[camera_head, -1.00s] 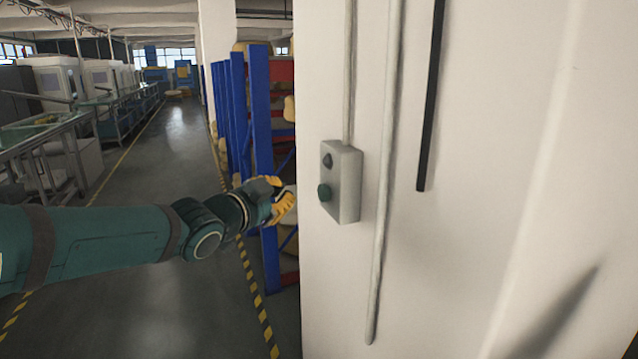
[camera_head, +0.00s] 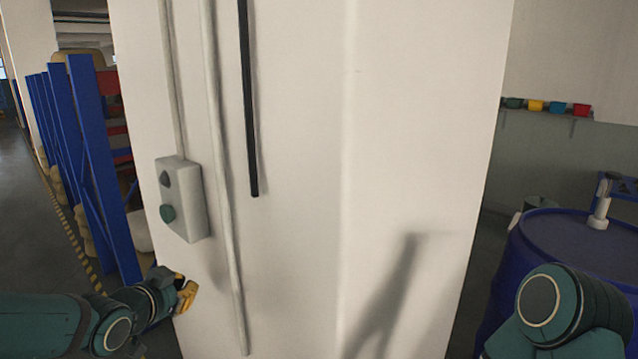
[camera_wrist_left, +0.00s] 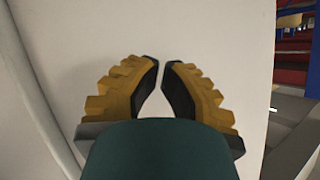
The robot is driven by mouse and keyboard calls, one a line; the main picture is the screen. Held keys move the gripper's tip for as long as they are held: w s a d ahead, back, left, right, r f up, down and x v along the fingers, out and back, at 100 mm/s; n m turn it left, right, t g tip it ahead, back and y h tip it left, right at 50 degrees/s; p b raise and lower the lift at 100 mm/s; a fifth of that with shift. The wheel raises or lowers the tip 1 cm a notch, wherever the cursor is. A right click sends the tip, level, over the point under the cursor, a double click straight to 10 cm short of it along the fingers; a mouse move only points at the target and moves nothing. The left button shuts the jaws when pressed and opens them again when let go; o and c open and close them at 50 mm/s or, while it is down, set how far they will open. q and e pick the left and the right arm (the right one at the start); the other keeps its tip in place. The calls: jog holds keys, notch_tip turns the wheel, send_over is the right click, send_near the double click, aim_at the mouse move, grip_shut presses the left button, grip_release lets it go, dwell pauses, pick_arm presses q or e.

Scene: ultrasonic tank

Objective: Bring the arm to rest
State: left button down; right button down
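My left gripper (camera_head: 186,292) shows at the lower left of the head view, in front of the white pillar's left edge and below the grey switch box (camera_head: 184,198). The box carries a dark button and a green button. In the left wrist view the gripper's yellow fingers (camera_wrist_left: 160,68) lean together, their tips nearly meeting, with nothing between them. The white pillar face (camera_wrist_left: 220,40) lies behind them. My right arm (camera_head: 560,310) shows only as a bent link at the lower right; its gripper is out of the frame.
The wide white pillar (camera_head: 420,130) fills the middle, with pipes running down it. Blue racking (camera_head: 95,160) stands left beside an open aisle. A blue drum (camera_head: 560,235) stands close by my right arm. Coloured bins (camera_head: 557,106) line a wall shelf at right.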

pick_arm(q)
jog(key=d+f+g, duration=0.1)
jog(key=f, duration=0.2)
jog(key=d+f+n+g, duration=0.1)
jog(key=d+f, duration=0.1)
jog(key=f, duration=0.2)
jog(key=s+d+f, duration=0.1)
jog(key=f, duration=0.3)
jog(key=shift+d+f+n+g+h, duration=0.15)
jog(key=shift+d+n+g+h, duration=0.25)
jog(key=s+d+f+n+g, duration=0.3)
jog(key=s+d+f, duration=0.3)
jog(key=s+f, duration=0.3)
jog(key=s+d+f+n+g+h, duration=0.1)
jog(key=s+d+f+n+g, duration=0.2)
jog(key=s+f, duration=0.7)
jog(key=d+f+g, duration=0.2)
jog(key=d+f, duration=0.1)
jog(key=f, duration=0.3)
jog(key=shift+s+d+g, duration=0.2)
jog(key=shift+s+g, duration=0.05)
jog(key=shift+g, duration=0.05)
